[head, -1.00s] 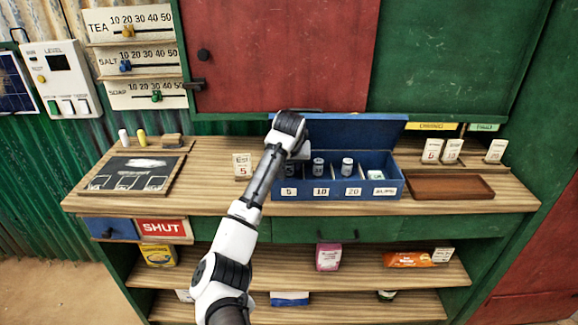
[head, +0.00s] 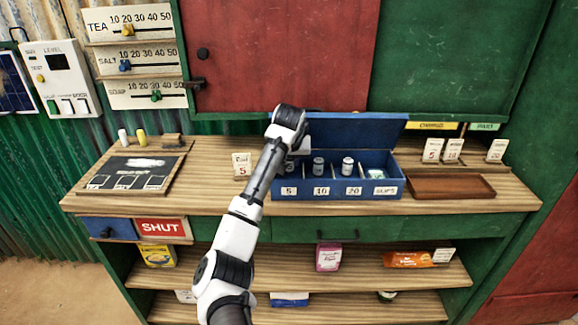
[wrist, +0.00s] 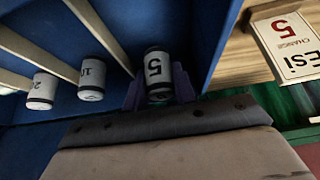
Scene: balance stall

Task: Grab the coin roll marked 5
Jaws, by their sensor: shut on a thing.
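The coin roll marked 5 (wrist: 158,68) is a white cylinder with dark ends, in the end compartment of the blue cash box (head: 337,195) on the counter. In the wrist view my gripper (wrist: 160,90) is shut on it, with a purple-grey finger on each side. In the head view my arm hides this roll and the gripper's fingers. The roll marked 10 (wrist: 92,78) stands in the neighbouring compartment, and it also shows in the head view (head: 318,166). Another roll (wrist: 43,90) is in the compartment beyond; it also shows in the head view (head: 347,166).
Wooden dividers (wrist: 98,35) separate the compartments. A card marked 5 (head: 242,164) stands left of the box. A brown tray (head: 452,187) lies to its right, and a slate board (head: 132,170) lies far left. The box's lid (head: 355,128) stands open behind.

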